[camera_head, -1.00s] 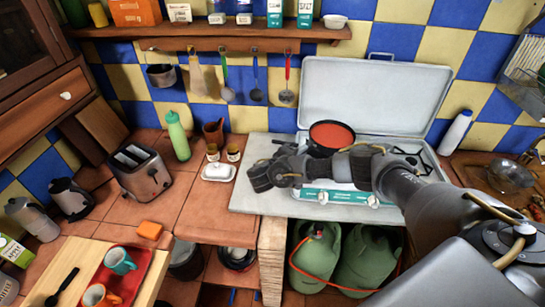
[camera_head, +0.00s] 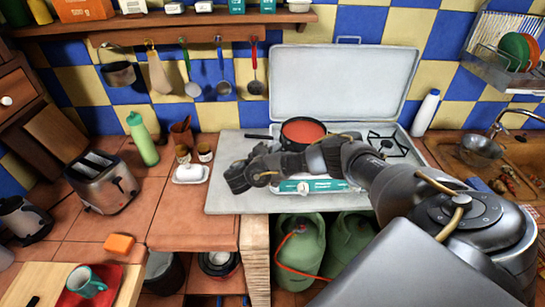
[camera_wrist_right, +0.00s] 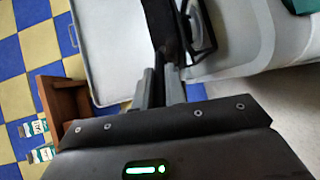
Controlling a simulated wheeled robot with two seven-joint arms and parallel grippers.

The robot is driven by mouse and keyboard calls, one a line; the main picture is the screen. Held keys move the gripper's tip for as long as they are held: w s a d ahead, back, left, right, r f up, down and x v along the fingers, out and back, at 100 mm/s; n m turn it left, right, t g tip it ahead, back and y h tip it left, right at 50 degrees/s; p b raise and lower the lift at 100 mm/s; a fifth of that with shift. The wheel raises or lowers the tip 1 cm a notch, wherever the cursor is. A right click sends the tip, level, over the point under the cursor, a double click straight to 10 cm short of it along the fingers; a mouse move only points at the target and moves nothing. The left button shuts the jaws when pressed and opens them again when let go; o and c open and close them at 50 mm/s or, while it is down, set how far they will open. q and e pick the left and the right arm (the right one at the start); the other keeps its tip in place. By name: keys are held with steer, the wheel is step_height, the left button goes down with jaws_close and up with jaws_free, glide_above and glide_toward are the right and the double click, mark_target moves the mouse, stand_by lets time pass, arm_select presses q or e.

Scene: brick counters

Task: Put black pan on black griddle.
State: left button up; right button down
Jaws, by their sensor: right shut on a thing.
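The black pan (camera_head: 281,131) has an orange-red inside and sits level over the left part of the camp stove. Its dark handle (camera_head: 256,136) points left. My right gripper (camera_head: 266,147) reaches in from the front left of the pan, partly hidden by my own wrist. In the right wrist view, my gripper fingers (camera_wrist_right: 162,82) are close together on the dark handle (camera_wrist_right: 160,25). A black griddle grate (camera_head: 388,143) shows on the stove's right side. My forearm hides the pan's underside, so contact below it cannot be told. My left gripper is not in view.
The stove's raised grey lid (camera_head: 345,85) stands behind the pan. A white butter dish (camera_head: 190,173) is left of the stove, with a toaster (camera_head: 103,182) farther left. A white bottle (camera_head: 426,113) stands at right.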

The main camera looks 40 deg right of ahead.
steer(key=shift+s+a, duration=0.1)
steer(key=c, duration=1.9)
jaws_free()
steer(key=shift+f, duration=0.2)
steer(key=o, duration=0.4)
steer(key=shift+o, duration=0.2)
steer(key=shift+r, duration=0.1)
